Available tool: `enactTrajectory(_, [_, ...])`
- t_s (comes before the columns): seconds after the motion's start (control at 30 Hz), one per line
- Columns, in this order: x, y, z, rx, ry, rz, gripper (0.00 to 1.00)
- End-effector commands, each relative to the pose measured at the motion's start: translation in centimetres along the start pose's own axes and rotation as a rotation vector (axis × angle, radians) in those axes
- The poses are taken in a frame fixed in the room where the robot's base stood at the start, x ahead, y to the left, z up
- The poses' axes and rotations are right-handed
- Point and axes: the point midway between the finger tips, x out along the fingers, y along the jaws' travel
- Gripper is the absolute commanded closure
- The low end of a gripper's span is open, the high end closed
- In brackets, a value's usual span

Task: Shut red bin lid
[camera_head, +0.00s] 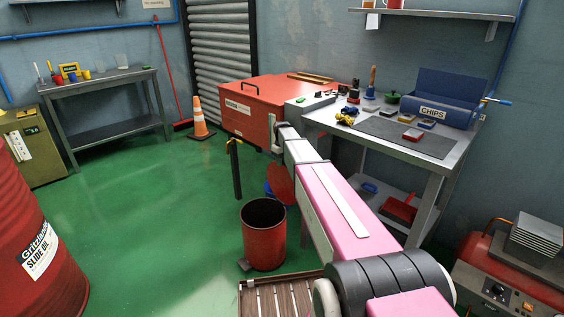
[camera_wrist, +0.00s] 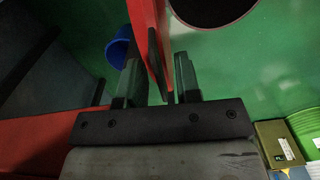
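The red bin (camera_head: 264,240) stands on the green floor, its round dark mouth uncovered. Its round red lid (camera_head: 281,184) stands raised behind the mouth, partly covered by my arm. In the wrist view the bin's dark mouth (camera_wrist: 212,8) is at the top, and the raised lid (camera_wrist: 144,25) is seen nearly edge-on. My gripper (camera_wrist: 158,78) has its two fingers apart, with a thin dark edge, seemingly part of the lid, between them. Gaps show beside it; I cannot tell whether either finger touches. The gripper is not clearly visible in the head view.
A blue bucket (camera_wrist: 118,52) is just beyond the lid. A red chest (camera_head: 255,103) and a workbench (camera_head: 440,150) stand behind my arm. A black post (camera_head: 235,170) rises left of the lid. A slatted crate (camera_head: 275,298) lies in front.

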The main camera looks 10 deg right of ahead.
Motion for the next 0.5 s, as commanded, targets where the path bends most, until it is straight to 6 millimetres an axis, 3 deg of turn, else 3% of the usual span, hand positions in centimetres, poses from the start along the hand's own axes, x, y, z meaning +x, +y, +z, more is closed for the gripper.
enactTrajectory(0.13, [-0.02,0.0,0.0,0.0,0.0,0.0,0.69])
enactTrajectory(0.17, [-0.02,0.01,0.0,0.0,0.0,0.0,0.76])
enactTrajectory(0.23, [-0.03,0.0,0.0,0.0,0.0,0.0,0.98])
enactTrajectory(0.5, [-0.06,-0.34,0.04,-0.001,0.0,0.008,1.0])
